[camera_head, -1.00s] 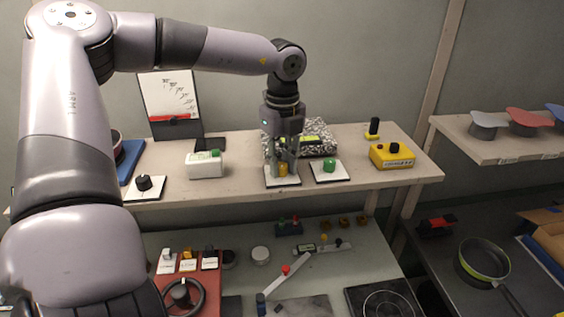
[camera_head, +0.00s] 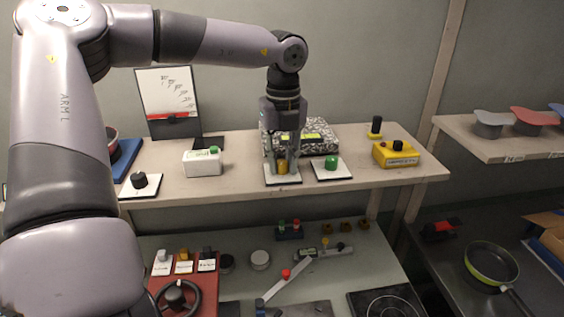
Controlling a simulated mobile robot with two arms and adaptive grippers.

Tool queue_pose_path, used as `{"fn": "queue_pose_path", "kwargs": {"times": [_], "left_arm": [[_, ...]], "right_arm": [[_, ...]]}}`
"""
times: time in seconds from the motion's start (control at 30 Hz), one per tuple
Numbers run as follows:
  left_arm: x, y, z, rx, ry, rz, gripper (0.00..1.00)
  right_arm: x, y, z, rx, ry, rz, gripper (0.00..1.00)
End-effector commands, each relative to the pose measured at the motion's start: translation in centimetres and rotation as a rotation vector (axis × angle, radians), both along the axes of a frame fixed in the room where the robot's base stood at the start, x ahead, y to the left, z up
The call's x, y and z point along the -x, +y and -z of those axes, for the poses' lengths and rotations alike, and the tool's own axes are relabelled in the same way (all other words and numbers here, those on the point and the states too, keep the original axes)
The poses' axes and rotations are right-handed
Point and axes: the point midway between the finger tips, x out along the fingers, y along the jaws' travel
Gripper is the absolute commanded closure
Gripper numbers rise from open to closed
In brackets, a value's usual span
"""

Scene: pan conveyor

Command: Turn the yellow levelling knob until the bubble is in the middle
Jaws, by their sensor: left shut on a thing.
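The yellow levelling knob (camera_head: 282,167) stands on a small white plate (camera_head: 284,180) on the upper shelf. My left gripper (camera_head: 281,164) reaches down from above, its fingers shut around the knob. Behind it, a black-and-white speckled slab (camera_head: 322,146) carries a yellow-green level vial (camera_head: 312,136). My gripper covers part of the slab and perhaps part of the vial. The bubble is too small to make out. My right gripper is not in view.
A green knob (camera_head: 331,162) on its own plate sits close to the right of the yellow one. A white box (camera_head: 202,167) and a black knob (camera_head: 139,180) stand to the left, a yellow box (camera_head: 395,156) to the right. The shelf's front edge is near.

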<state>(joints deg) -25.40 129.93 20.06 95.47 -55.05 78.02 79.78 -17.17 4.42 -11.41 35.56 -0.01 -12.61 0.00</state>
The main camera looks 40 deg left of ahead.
Motion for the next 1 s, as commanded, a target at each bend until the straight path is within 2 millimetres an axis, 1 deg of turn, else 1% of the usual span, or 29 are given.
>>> {"fn": "queue_pose_path", "kwargs": {"times": [0.07, 0.1, 0.37, 0.57, 0.63, 0.73, 0.87, 1.0], "left_arm": [[0.0, 0.0, 0.0, 0.001, 0.0, -0.001, 1.0], [0.0, 0.0, 0.0, 0.001, 0.0, -0.001, 0.75], [0.0, 0.0, 0.0, 0.001, 0.0, -0.002, 0.58], [0.0, 0.0, 0.0, 0.001, 0.0, -0.002, 0.57], [0.0, 0.0, 0.0, 0.001, 0.0, -0.002, 0.57], [0.0, 0.0, -0.5, 0.001, -0.002, -0.002, 0.57], [-0.1, 0.0, -2.2, -0.001, -0.005, -0.002, 0.57], [-0.2, 0.0, -5.2, -0.002, -0.005, -0.003, 0.57]], "right_arm": [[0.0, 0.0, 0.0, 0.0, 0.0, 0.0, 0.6], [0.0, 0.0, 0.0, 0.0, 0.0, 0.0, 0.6], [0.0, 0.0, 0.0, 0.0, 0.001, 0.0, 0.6], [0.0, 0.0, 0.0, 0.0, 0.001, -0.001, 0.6], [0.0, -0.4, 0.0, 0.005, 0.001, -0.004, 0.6], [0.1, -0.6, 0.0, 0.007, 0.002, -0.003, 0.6], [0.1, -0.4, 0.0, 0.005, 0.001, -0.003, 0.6], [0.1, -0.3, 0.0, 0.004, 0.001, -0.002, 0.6]]}}
